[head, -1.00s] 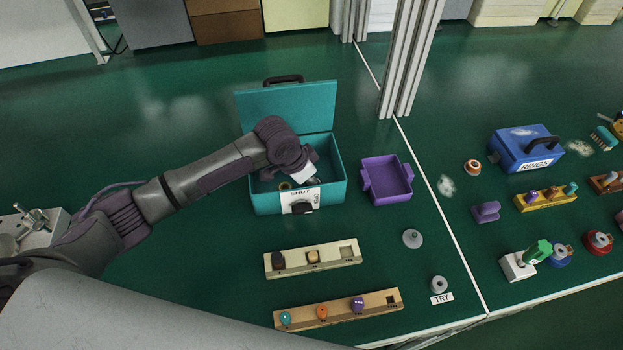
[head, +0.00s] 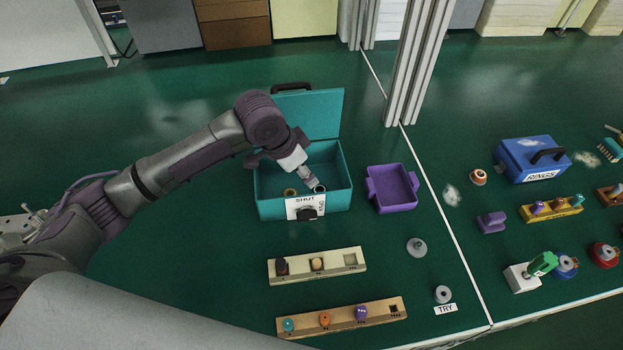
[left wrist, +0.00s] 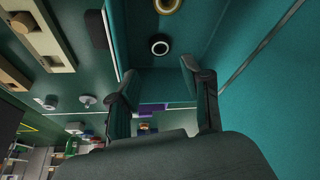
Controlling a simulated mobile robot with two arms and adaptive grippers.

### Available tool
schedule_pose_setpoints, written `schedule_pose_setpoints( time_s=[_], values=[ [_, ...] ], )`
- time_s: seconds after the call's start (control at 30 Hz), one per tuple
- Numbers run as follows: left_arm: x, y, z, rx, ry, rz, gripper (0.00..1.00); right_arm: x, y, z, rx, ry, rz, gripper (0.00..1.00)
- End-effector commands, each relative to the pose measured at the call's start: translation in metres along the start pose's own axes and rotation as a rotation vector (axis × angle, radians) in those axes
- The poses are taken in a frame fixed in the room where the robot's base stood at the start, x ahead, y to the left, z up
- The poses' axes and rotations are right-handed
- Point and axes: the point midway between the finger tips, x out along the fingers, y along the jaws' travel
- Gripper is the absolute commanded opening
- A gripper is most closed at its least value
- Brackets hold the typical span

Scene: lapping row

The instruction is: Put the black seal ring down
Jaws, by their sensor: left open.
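The black seal ring (head: 319,189) lies in the open teal toolbox (head: 257,190), toward its right side. It also shows in the left wrist view (left wrist: 160,46), lying flat on the floor of the box with a pale centre. My left gripper (head: 310,182) reaches down into the box right by the ring. In the left wrist view its two fingers (left wrist: 160,84) stand apart with nothing between them, and the ring lies clear of them. A gold ring (head: 290,192) lies to the left of the black one. My right gripper is not in view.
The box's raised lid (head: 318,112) stands behind my gripper. A purple tray (head: 391,188) is to the right. Two wooden peg racks (head: 350,260) and a grey knobbed disc (head: 416,247) are in front. A blue RINGS box (head: 520,165) is farther right.

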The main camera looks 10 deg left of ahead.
Motion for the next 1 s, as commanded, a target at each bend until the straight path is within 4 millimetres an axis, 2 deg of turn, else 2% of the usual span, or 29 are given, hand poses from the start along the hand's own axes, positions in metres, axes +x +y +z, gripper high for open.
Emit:
schedule_pose_setpoints(
  time_s=[0.1,0.2,0.77,0.87,0.97,1.0],
  values=[
    [-0.016,0.000,0.000,0.001,0.001,-0.001,0.49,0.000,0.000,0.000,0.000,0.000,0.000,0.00],
    [-0.023,0.000,0.000,0.000,0.000,0.000,0.49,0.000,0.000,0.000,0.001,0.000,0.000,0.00],
    [-0.026,0.000,0.000,0.000,0.000,0.001,0.49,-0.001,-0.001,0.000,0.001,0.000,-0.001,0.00],
    [-0.036,0.000,-0.005,0.000,0.001,0.000,0.49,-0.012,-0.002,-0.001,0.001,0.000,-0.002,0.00],
    [-0.063,0.000,-0.016,0.000,0.001,0.000,0.49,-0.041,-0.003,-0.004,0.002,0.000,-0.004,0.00],
    [-0.078,0.000,-0.022,0.000,0.001,0.000,0.49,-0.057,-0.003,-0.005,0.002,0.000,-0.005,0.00]
  ],
)
